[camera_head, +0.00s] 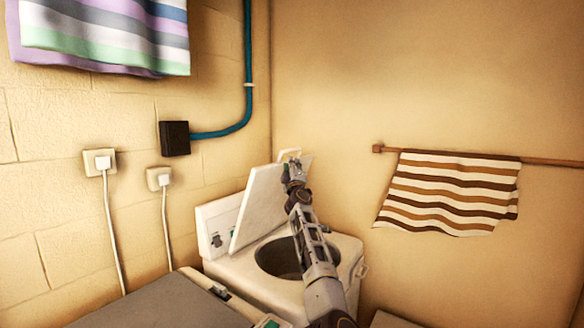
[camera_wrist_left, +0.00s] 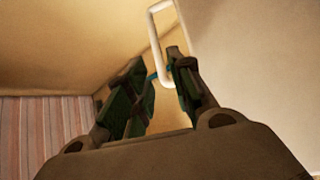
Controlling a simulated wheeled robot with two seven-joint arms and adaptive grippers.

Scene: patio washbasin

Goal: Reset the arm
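My left gripper (camera_head: 293,165) is at the top edge of the raised white lid (camera_head: 258,205) of the washing machine (camera_head: 235,272). In the left wrist view, the two fingers of my left gripper (camera_wrist_left: 154,62) are apart. A white loop handle (camera_wrist_left: 155,25) shows just beyond and partly between the fingertips, close to the right finger; I cannot tell whether it touches. The lid stands open and tilted back, and the dark round drum opening (camera_head: 275,257) is uncovered below my arm. My right gripper is not in view.
A grey-topped unit (camera_head: 165,305) stands at the front left. A striped brown towel (camera_head: 450,190) hangs on a wall rod (camera_head: 545,161) at the right. Two sockets with white cords, a black box (camera_head: 174,138) and a blue pipe (camera_head: 248,80) are on the left wall.

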